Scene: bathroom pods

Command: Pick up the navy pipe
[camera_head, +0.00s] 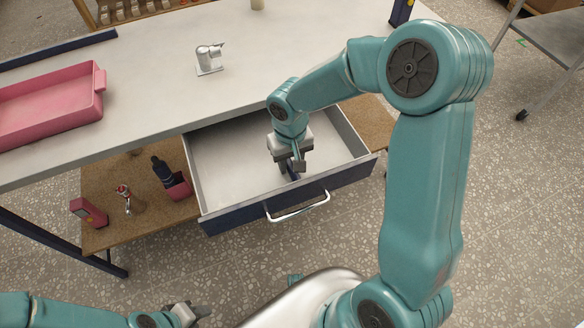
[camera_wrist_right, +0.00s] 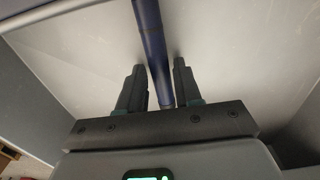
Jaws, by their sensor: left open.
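The navy pipe (camera_wrist_right: 152,50) lies in the open drawer, and the right wrist view shows its near end between the two fingers of my right gripper (camera_wrist_right: 163,85). The fingers stand apart, with a narrow gap beside the pipe on each side. In the head view my right gripper (camera_head: 292,166) reaches down into the drawer (camera_head: 226,160), near its front wall, and mostly hides the pipe. My left gripper (camera_head: 190,312) is open and empty at the bottom edge of the head view, well away from the drawer.
The grey tabletop (camera_head: 150,75) above the drawer holds a pink tray (camera_head: 50,105) and a chrome faucet (camera_head: 209,58). A lower brown shelf (camera_head: 110,185) carries a dark bottle (camera_head: 163,172), a pink box (camera_head: 88,212) and small items.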

